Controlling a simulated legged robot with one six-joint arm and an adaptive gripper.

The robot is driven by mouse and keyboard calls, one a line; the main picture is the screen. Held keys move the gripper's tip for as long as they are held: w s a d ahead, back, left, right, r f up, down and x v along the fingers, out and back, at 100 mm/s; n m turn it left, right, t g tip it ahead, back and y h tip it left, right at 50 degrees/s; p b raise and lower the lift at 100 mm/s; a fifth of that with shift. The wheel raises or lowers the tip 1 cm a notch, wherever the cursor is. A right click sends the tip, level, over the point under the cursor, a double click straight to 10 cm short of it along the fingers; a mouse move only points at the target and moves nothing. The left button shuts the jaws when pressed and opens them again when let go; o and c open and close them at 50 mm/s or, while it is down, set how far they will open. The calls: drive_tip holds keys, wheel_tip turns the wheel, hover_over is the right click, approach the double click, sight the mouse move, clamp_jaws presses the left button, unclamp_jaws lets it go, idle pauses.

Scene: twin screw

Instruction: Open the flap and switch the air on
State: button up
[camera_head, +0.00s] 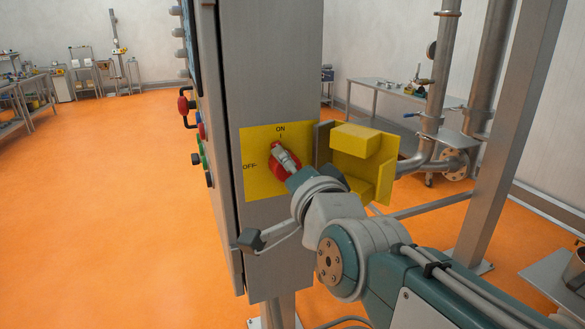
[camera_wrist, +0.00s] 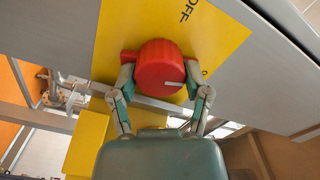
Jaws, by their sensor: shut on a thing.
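A yellow panel (camera_head: 258,140) marked ON at the top and OFF at the left is on the side of the grey cabinet. The yellow flap (camera_head: 382,150) stands open to the right of the panel, with a block on its face. The red knob (camera_wrist: 158,70) sits between the two fingers of my gripper (camera_wrist: 161,63), which is shut on its sides. The knob's white mark points right in the wrist view, towards a partly hidden letter beside the right finger. In the head view my gripper (camera_head: 284,157) covers much of the knob (camera_head: 281,168).
The grey cabinet (camera_head: 262,70) has several buttons and a red handle on its left face. Metal pipes (camera_head: 438,90) and a frame post (camera_head: 510,130) stand to the right, behind my arm. Orange floor (camera_head: 110,200) is clear on the left.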

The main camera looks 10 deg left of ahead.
drive_tip(key=shift+o, duration=0.8)
drive_tip(key=shift+w+a+m, duration=0.1)
drive_tip(key=shift+w+m, duration=0.1)
drive_tip(key=shift+m, duration=1.5)
drive_tip(key=shift+c, duration=0.3)
drive_tip(key=o, duration=1)
drive_tip(key=shift+w+a+f, duration=0.1)
drive_tip(key=shift+a, duration=0.15)
drive_tip(key=v, duration=0.7)
drive_tip(key=shift+s, duration=0.3)
drive_tip(key=shift+f, duration=0.1)
